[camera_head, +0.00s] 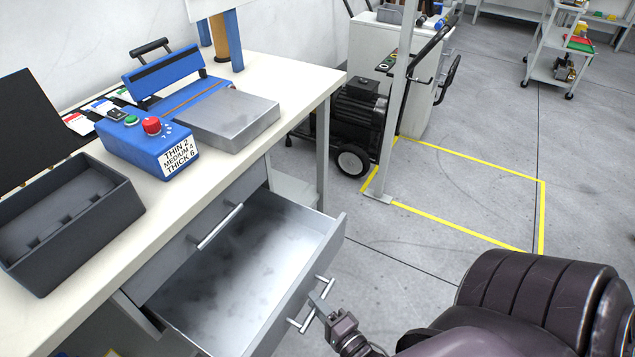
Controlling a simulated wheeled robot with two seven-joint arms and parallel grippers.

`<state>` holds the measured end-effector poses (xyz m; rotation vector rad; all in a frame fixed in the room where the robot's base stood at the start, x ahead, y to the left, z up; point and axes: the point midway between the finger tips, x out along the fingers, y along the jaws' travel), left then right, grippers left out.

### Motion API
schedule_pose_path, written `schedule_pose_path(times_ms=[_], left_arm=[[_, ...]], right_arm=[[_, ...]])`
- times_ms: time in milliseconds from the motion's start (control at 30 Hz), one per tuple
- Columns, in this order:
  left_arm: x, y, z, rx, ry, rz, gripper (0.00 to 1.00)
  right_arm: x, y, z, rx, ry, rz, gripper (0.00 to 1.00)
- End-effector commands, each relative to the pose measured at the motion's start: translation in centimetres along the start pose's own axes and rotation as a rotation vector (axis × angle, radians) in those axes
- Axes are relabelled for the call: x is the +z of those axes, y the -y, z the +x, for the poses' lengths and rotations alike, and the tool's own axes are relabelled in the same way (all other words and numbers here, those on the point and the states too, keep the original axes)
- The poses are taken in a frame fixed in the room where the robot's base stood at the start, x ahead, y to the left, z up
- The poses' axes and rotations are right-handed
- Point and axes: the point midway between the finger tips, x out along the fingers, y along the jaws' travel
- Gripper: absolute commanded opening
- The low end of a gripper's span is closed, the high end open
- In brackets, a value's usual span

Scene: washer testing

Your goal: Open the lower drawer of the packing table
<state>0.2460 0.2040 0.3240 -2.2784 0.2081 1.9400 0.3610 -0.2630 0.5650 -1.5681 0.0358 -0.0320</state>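The packing table (255,62) has two stacked drawers under its white top. The upper drawer (190,245) is shut, with a bar handle (220,227) on its front. The lower drawer (232,285) is pulled well out, and its grey metal inside shows empty. Its bar handle (297,325) is on the front panel. My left gripper is out of view.
A blue sealing machine (150,140) and an open dark grey box (70,215) stand on the tabletop. A black wheeled machine (357,120) and a metal post (395,100) stand beyond the table. Yellow-taped floor (470,195) to the right is clear.

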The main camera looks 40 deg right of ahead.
Motion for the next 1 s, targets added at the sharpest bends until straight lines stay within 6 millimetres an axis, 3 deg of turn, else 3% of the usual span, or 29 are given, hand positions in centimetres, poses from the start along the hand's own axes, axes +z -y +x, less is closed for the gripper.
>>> schedule_pose_path(times_ms=[367,800,1000], left_arm=[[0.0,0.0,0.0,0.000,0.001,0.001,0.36],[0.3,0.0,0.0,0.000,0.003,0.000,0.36],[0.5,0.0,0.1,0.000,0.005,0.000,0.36]], right_arm=[[-0.1,0.1,-0.3,-0.001,-0.001,-0.001,0.36],[-0.1,0.0,-6.9,0.001,-0.002,0.000,0.36],[0.0,0.1,-7.8,-0.002,-0.001,-0.001,0.36]])
